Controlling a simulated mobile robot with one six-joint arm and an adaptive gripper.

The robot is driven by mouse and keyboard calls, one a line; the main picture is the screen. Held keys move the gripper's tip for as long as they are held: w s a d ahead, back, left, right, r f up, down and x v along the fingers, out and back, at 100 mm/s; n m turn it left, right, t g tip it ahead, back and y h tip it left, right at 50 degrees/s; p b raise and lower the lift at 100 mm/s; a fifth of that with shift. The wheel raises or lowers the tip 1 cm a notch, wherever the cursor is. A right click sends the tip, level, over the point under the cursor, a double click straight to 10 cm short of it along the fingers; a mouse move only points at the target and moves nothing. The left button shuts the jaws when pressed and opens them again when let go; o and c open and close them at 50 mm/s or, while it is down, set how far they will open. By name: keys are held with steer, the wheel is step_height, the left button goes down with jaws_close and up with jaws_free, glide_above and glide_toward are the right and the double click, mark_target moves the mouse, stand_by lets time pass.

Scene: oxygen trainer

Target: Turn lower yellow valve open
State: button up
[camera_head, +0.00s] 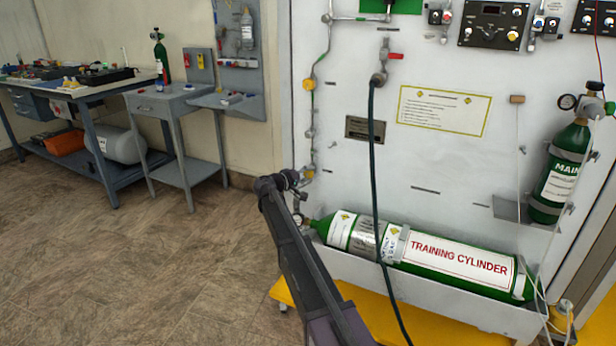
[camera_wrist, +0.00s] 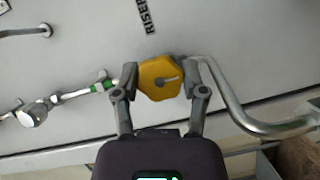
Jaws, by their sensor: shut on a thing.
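The lower yellow valve (camera_wrist: 152,86) is a yellow faceted knob with a small grey lever-like mark on its face. It sits on the pale panel, on a pipe line. My gripper (camera_wrist: 159,76) has one finger on each side of the knob and is shut on it. In the head view the lower valve (camera_head: 309,173) shows as a small yellow spot beside the end of my arm. The gripper (camera_head: 291,180) there is small and partly hides the fittings behind it.
An upper yellow valve (camera_head: 309,84) is higher on the same pipe. A curved metal tube (camera_wrist: 228,98) runs close to the right finger. The green training cylinder (camera_head: 455,258) lies below, and a dark hose (camera_head: 373,160) hangs to the right. Open floor is at the left.

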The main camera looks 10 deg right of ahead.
steer(key=shift+d, duration=0.15)
steer(key=o, duration=1.1)
